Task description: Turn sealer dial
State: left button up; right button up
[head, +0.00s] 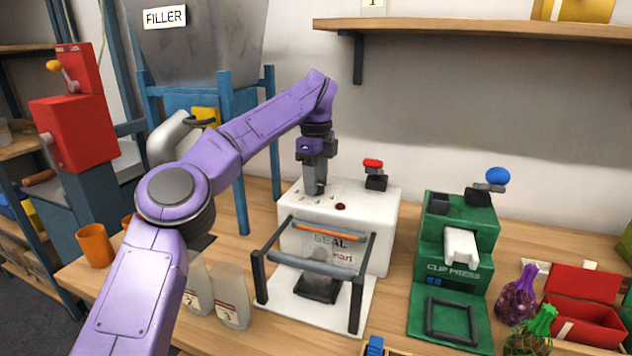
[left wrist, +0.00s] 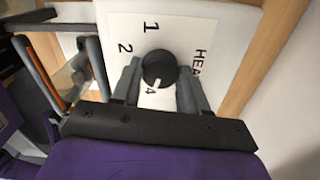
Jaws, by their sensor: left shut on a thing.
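The white sealer (head: 370,215) stands on the bench, with SEAL on its front. Its round black dial (left wrist: 160,68) is on the top plate, among the numbers 1, 2 and 4 and the cut-off letters HEA. The dial's white pointer mark points at or close to 4. My left gripper (head: 314,190) points down on the sealer top, with its fingers on both sides of the dial, shut on it. In the head view the gripper mostly hides the dial. My right gripper is not in view.
A red-topped lever (head: 373,165) stands on the sealer right of my gripper. The sealer's front frame has an orange bar (head: 318,229), with a bag behind it. A green clip press (head: 455,265) stands to the right. Paper bags (head: 232,303) and an orange cup (head: 95,245) are left.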

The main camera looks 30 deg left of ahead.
pick_arm(q)
jog(key=shift+a+r, duration=0.1)
dwell(0.3)
jog(key=o, duration=1.1)
jog(key=shift+c, duration=0.2)
notch_tip(320, 180, up, 10)
jog(key=p, duration=0.6)
jog(key=shift+r, duration=0.2)
jog(key=shift+f, duration=0.1)
